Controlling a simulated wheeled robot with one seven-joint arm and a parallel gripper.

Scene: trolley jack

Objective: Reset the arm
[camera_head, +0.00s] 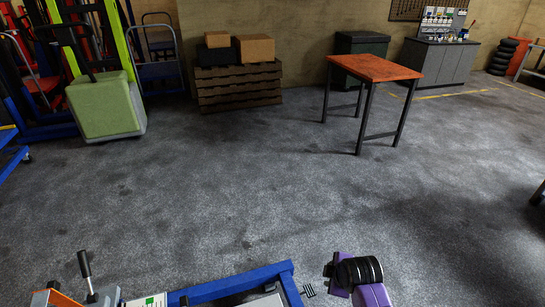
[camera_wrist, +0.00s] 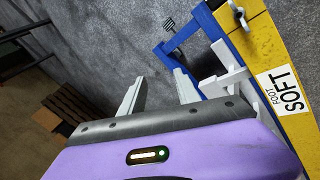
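My gripper (camera_wrist: 158,76) shows in the wrist view with its two pale grey fingers spread apart and nothing between them. In the head view, the purple and black end of my arm is at the bottom edge, right of centre, and the fingers cannot be made out. The jack's blue frame (camera_head: 235,283) runs along the bottom of the head view. In the wrist view, the blue frame (camera_wrist: 205,22) lies beyond the fingers, with a small ribbed pedal (camera_wrist: 169,25) and a yellow plate (camera_wrist: 262,50) labelled "FOOT SOFT". A black-knobbed lever (camera_head: 85,268) stands at the frame's left.
An orange-topped table (camera_head: 375,67) stands at the back right. Stacked pallets (camera_head: 239,87) with boxes are against the wall. A green block-shaped thing (camera_head: 105,108) stands at the left by blue racks. A grey cabinet (camera_head: 438,62) is farther right. The middle floor is clear.

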